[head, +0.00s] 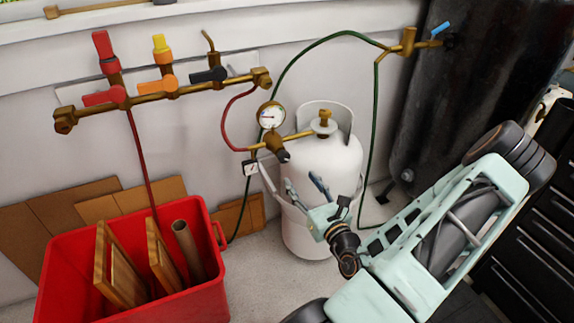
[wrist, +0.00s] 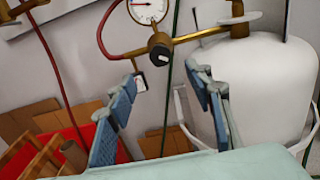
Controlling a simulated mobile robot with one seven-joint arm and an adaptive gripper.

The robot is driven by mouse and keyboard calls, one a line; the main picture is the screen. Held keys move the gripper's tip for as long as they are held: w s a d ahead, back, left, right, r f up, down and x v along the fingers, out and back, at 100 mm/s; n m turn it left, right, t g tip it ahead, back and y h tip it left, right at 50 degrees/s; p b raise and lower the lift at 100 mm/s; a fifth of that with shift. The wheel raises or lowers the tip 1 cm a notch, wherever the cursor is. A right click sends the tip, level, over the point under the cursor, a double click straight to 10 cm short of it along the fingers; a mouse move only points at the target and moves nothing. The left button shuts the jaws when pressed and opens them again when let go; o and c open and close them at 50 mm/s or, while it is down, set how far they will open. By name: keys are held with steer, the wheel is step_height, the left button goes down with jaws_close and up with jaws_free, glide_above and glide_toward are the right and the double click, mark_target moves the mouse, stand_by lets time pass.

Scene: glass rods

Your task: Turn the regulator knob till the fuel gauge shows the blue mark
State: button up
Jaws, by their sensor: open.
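The round fuel gauge (head: 271,115) has a white face and brass rim; it also shows at the top of the wrist view (wrist: 148,8), its upper part cut off. Its marks are too small to read, and I cannot make out a blue mark. The dark regulator knob (head: 283,157) sits on the brass fitting just below the gauge; the wrist view shows it face-on (wrist: 160,50). My gripper (head: 304,184) is open and empty, below the knob and apart from it. In the wrist view its blue-padded fingers (wrist: 163,80) spread either side beneath the knob.
A white gas tank (head: 325,165) stands behind my gripper. A red hose (head: 228,110) and green hoses (head: 283,72) run near the gauge. A brass manifold with coloured valves (head: 165,88) is on the wall. A red bin (head: 65,275) holds boards at the lower left.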

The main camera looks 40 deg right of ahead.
mark_target(285, 158)
steer(key=b+x, duration=0.2)
steer(key=x, duration=0.8)
steer(key=shift+w, duration=0.35)
steer(key=shift+c, duration=0.6)
steer(key=c, duration=1)
steer(key=shift+r, duration=0.15)
steer(key=shift+c, duration=0.2)
